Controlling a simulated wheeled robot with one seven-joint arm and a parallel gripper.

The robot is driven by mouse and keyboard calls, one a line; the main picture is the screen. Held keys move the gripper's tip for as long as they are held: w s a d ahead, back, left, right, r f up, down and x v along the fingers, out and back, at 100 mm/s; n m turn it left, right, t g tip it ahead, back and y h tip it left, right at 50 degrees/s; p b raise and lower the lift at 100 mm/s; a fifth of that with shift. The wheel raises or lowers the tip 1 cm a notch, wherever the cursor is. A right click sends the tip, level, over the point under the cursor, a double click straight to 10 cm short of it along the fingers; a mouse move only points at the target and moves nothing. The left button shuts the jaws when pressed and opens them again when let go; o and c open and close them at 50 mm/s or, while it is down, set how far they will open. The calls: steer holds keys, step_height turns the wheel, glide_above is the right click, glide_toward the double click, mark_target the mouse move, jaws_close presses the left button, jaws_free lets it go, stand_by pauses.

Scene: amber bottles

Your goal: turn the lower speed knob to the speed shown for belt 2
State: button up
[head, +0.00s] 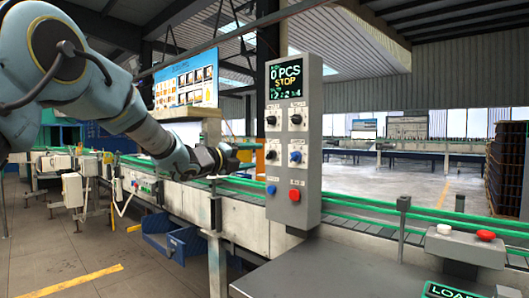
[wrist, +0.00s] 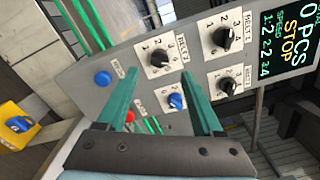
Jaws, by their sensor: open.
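The grey control panel (head: 310,150) has a lit screen (head: 285,82) reading 0 PCS and STOP, with small speed figures below. The belt 2 figure looks like 2, but is hard to read. Two upper black knobs (wrist: 225,37) (wrist: 228,85) sit nearest the screen. Below them are a black knob (wrist: 159,57) and a blue knob (wrist: 176,101). My gripper (wrist: 162,70) is open and empty. In the wrist view the blue knob shows between its teal fingers, nearer the right one. Contact is not visible.
A blue button (head: 271,189) and a red button (head: 294,195) sit low on the panel. A conveyor with green rails (head: 360,203) runs behind it. A second box (head: 465,246) with white and red buttons stands at the right front. A yellow box (wrist: 18,122) shows at left.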

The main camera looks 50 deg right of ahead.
mark_target(270, 154)
steer(key=d+p, duration=0.2)
steer(key=d, duration=0.3)
steer(key=shift+s+d, duration=0.1)
steer(key=shift+d, duration=0.3)
jaws_close()
